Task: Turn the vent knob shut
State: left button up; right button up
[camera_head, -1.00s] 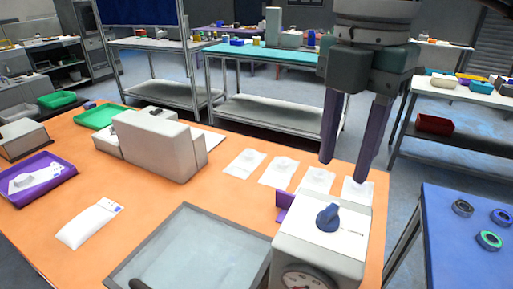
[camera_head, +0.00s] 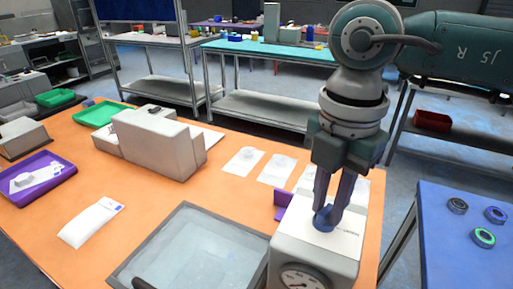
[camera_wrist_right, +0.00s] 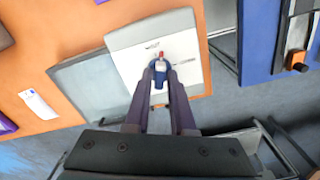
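The vent knob (camera_head: 323,219) is a blue knob on the white top plate of a pale box (camera_head: 315,252) with a round dial gauge on its front. In the right wrist view the knob (camera_wrist_right: 161,74) shows between the fingertips, with a red mark at its far end. My right gripper (camera_head: 332,207) points down at the knob from above, with its two dark purple fingers on either side of it. The fingers look close to or touching its sides, but I cannot tell whether they grip it. My left gripper is in neither current view.
A framed grey glassy panel (camera_head: 190,250) lies left of the box. A small purple bracket (camera_head: 283,203) and white packets (camera_head: 276,168) are behind it on the orange table (camera_head: 60,135). A grey machine (camera_head: 155,143) stands farther left. A blue table (camera_head: 440,235) with rings is right.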

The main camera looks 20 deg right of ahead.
grip_shut()
jog(key=n+b, duration=0.1)
jog(key=n, duration=0.1)
jog(key=shift+f+n+b, duration=0.15)
jog(key=shift+n+b, duration=0.15)
jog(key=shift+b, duration=0.05)
jog(key=shift+n, duration=1)
jog(key=shift+r, duration=0.2)
jog(key=shift+o, duration=2.1)
grip_release()
